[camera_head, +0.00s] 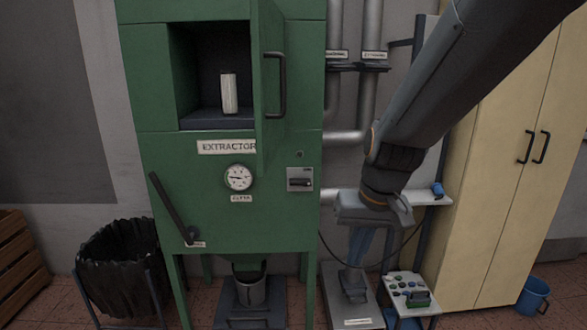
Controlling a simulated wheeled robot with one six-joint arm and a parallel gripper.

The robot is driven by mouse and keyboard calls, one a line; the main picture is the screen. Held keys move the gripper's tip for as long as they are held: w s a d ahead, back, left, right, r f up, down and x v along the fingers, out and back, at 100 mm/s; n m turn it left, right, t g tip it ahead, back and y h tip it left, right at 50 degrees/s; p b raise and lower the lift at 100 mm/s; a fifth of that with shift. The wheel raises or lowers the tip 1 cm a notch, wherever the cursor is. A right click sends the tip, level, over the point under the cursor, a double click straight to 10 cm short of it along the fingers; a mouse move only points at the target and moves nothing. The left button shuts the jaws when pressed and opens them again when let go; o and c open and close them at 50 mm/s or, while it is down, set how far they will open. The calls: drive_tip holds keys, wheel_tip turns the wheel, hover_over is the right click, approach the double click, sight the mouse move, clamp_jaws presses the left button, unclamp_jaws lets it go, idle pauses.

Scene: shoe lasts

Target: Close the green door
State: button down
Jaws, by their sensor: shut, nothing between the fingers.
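The green door (270,80) stands ajar on the front of the green extractor cabinet (155,75). It swings out on the right side of the opening and is seen nearly edge-on. A dark bar handle (282,84) is on its face. Behind it the dark compartment is open, and a pale cylinder (229,93) stands upright inside. My gripper (354,292) hangs to the right of the cabinet, well below the door and apart from it. It points down with its fingers shut and empty.
Pipes (369,90) run up the wall right of the cabinet. A tall yellow cupboard (500,150) stands at the right. A black-lined bin (122,265) stands at the lower left. A black lever (170,208) juts from the cabinet front.

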drive_tip(key=w+a+r+t+y+b, duration=0.1)
drive_tip(key=w+a+r, duration=0.1)
drive_tip(key=w+r, duration=0.35)
drive_tip(key=w+a+r+t+y+b, duration=0.1)
drive_tip(key=w+a+r+y, duration=0.15)
drive_tip(key=r, duration=0.65)
drive_tip(key=w+a+r+t+y+b, duration=0.1)
drive_tip(key=w+a+r, duration=0.2)
drive_tip(key=r, duration=0.4)
drive_tip(key=a+r+p+x, duration=0.1)
drive_tip(key=p+x, duration=0.3)
drive_tip(key=x, duration=0.7)
drive_tip(key=shift+w+a, duration=0.25)
drive_tip(key=shift+a, duration=0.55)
drive_tip(key=shift+h, duration=0.25)
drive_tip(key=shift+a, duration=0.15)
